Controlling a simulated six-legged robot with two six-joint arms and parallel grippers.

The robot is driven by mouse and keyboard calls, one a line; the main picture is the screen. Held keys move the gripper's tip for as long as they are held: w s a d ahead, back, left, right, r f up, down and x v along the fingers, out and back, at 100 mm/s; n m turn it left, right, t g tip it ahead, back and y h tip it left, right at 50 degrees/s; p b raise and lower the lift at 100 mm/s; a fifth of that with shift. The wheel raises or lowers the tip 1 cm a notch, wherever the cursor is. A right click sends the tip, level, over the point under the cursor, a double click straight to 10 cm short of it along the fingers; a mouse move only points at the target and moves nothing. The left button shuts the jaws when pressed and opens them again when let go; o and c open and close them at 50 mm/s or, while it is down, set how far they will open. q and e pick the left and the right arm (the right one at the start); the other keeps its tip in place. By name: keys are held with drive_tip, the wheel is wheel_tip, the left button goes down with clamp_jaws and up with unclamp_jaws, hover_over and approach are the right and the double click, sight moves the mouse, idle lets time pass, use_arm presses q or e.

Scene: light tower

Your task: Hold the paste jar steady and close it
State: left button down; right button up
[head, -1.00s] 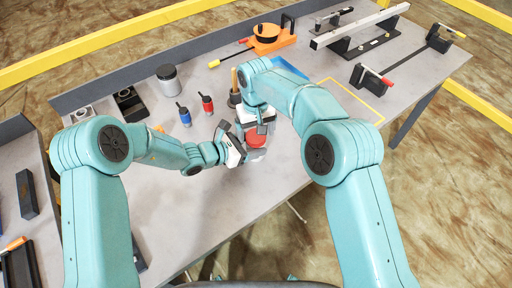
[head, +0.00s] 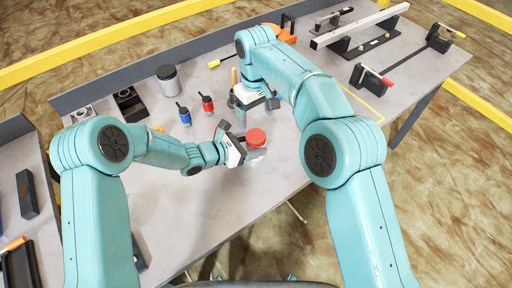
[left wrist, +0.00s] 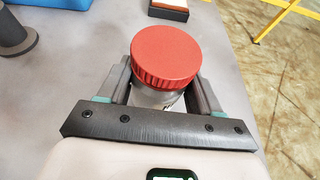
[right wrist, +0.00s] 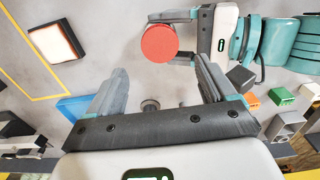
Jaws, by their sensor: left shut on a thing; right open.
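The paste jar (left wrist: 158,98) is clear with a grey-white body and stands between the fingers of my left gripper (left wrist: 163,90). Its red ribbed lid (left wrist: 166,54) sits on top and covers the mouth; how tight it is cannot be told. In the head view the lid (head: 256,138) shows at the end of my left gripper, which is shut on the jar. My right gripper (right wrist: 160,75) is open and empty, behind the jar in the head view. In the right wrist view the lid (right wrist: 159,43) is beyond its fingertips, apart from them.
Small blue (head: 184,116) and red (head: 207,103) bottles and a grey lidded jar (head: 168,78) stand at the back left. An orange tool (head: 285,36) and metal rails (head: 360,25) lie at the back. A blue item (right wrist: 75,106) lies near my right gripper. The front table is clear.

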sight(256, 136)
wheel_tip(256, 136, down, 8)
drive_tip(key=shift+f, duration=0.1)
idle(0.7)
drive_tip(key=c, duration=1.1)
drive_tip(key=m, duration=0.3)
drive_tip(key=o, duration=1.2)
drive_tip(key=shift+c, duration=0.2)
